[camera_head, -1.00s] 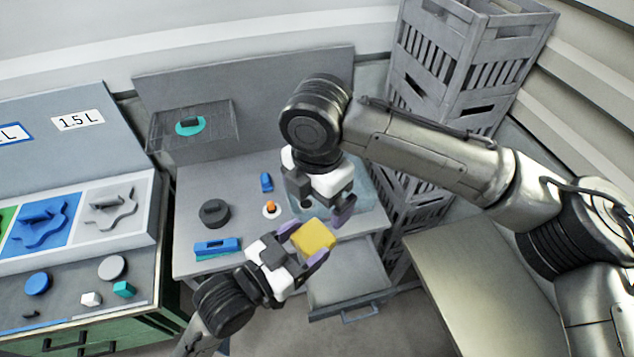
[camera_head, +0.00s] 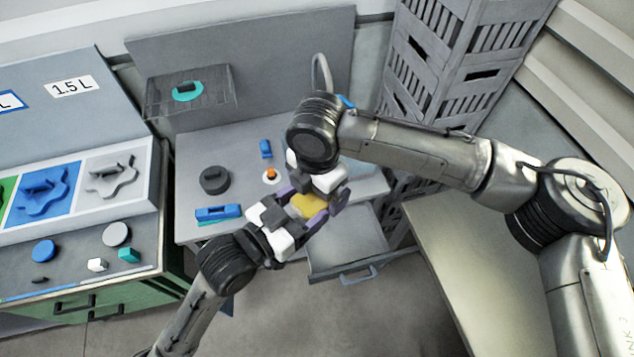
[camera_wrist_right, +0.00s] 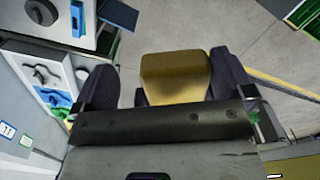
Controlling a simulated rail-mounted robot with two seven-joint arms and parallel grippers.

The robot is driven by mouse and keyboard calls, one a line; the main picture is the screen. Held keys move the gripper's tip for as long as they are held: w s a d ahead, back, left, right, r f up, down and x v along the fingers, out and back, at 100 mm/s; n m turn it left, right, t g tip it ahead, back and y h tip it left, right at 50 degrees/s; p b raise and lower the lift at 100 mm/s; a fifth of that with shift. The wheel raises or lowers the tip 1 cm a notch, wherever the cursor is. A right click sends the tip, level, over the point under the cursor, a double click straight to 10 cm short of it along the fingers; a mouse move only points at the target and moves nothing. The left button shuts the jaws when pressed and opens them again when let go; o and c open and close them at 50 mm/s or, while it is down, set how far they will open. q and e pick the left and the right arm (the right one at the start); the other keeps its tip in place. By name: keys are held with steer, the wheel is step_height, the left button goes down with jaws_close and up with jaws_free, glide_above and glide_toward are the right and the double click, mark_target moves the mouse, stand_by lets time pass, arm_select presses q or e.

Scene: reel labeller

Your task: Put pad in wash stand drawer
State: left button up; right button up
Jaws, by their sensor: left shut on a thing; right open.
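The yellow pad (camera_head: 303,206) is held in my left gripper (camera_head: 299,204), in front of the wash stand (camera_head: 235,155). My right gripper (camera_head: 320,192) is open, close above and beside the pad. In the right wrist view the pad (camera_wrist_right: 175,72) lies between the two dark fingers of my right gripper (camera_wrist_right: 167,80); I cannot tell whether they touch it. My right arm hides part of the stand's top and basin.
On the stand are a dark round knob (camera_head: 214,180), a blue block (camera_head: 218,212), a small blue piece (camera_head: 265,149) and an orange-topped piece (camera_head: 271,175). Grey crates (camera_head: 455,70) are stacked behind right. A green-fronted cabinet (camera_head: 100,300) stands left. A bench (camera_head: 470,270) is right.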

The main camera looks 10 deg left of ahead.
steer(key=shift+a, duration=0.15)
steer(key=c, duration=0.9)
steer(key=shift+o, duration=0.2)
steer(key=shift+r, duration=0.1)
steer(key=shift+o, duration=0.2)
steer(key=o, duration=0.8)
